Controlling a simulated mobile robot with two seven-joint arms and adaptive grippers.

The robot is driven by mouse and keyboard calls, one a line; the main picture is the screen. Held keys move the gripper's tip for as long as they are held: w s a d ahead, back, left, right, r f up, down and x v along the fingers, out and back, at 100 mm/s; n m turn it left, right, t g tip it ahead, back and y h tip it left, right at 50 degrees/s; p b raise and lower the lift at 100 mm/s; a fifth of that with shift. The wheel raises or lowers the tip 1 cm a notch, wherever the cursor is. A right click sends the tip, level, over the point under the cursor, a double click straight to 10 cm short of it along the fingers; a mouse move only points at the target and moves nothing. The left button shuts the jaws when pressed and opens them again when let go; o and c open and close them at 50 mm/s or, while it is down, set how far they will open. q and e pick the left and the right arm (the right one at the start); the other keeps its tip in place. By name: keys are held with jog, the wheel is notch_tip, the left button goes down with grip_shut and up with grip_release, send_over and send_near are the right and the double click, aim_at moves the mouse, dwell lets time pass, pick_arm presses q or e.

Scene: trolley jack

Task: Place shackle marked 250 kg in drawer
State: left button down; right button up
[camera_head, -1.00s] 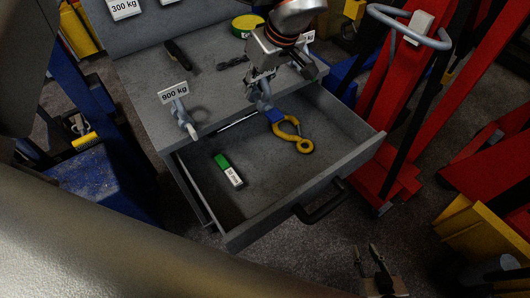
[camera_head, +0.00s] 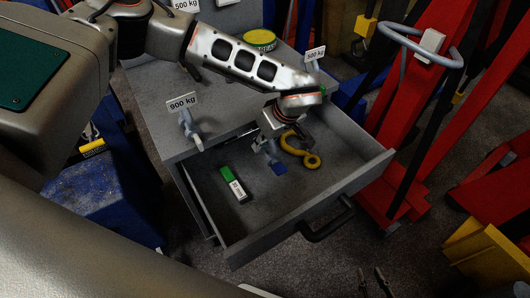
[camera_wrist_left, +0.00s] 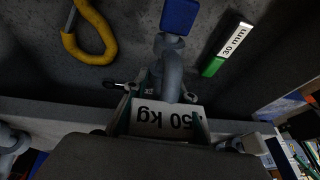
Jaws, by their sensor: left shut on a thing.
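The grey drawer (camera_head: 282,228) is pulled open under the bench top. My left gripper (camera_head: 268,145) is shut on the shackle, over the back part of the drawer. The grey shackle (camera_wrist_left: 172,76) hangs from the gripper with its blue pin head (camera_head: 279,168) toward the drawer floor; I cannot tell if it touches the floor. Its white tag (camera_wrist_left: 168,120) reads "50 kg" upside down, with the front of the number hidden. My right gripper (camera_head: 372,277) is at the bottom edge, partly cut off, with its fingertips apart and empty.
In the drawer lie a yellow hook (camera_head: 301,150) and a green and white box marked 30 mm (camera_head: 233,185). A 900 kg shackle (camera_head: 189,130) stands on the bench top left of the drawer. Red jacks (camera_head: 415,130) stand to the right. The drawer's front floor is bare.

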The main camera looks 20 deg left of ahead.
aim_at(265, 152)
pick_arm(q)
jog(key=shift+f, duration=2.5)
jog(key=shift+b, duration=0.3)
jog(key=c, duration=1.6)
grip_release()
jog(key=shift+f, duration=0.1)
jog(key=shift+c, duration=0.2)
jog(key=p+v, duration=0.1)
jog(key=v, duration=1)
jog(key=shift+d, duration=0.15)
jog(key=shift+s+d+r, duration=0.1)
jog(key=shift+d+r, duration=0.05)
jog(key=shift+r, duration=0.4)
